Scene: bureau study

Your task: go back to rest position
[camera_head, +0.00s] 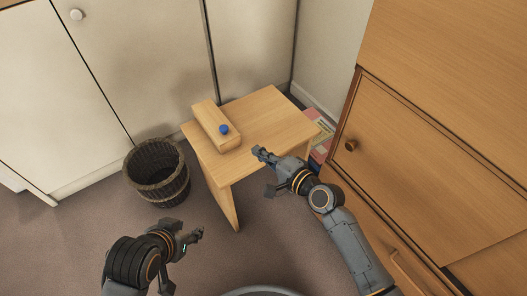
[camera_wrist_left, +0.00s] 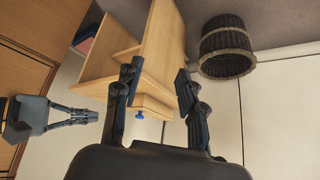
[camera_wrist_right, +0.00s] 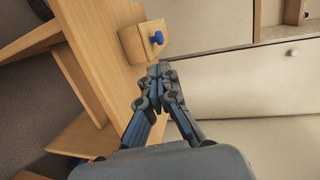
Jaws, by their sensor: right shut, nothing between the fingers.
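My left gripper (camera_head: 186,258) is low at the front left of the head view, over the carpet. In the left wrist view its fingers (camera_wrist_left: 155,82) stand apart with nothing held. My right gripper (camera_head: 262,168) is at the front right edge of the small wooden table (camera_head: 265,112). In the right wrist view its fingertips (camera_wrist_right: 158,72) meet and are empty, and they show apart from the wooden box. It also shows at the left of the left wrist view (camera_wrist_left: 82,114).
A wooden box (camera_head: 209,122) with a blue knob (camera_head: 224,129) rests on the table. A dark wicker basket (camera_head: 157,172) stands left of it. A wooden cabinet (camera_head: 430,150) is at the right, and pale cupboards (camera_head: 130,60) line the back. Carpet (camera_head: 80,235) is clear at the left.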

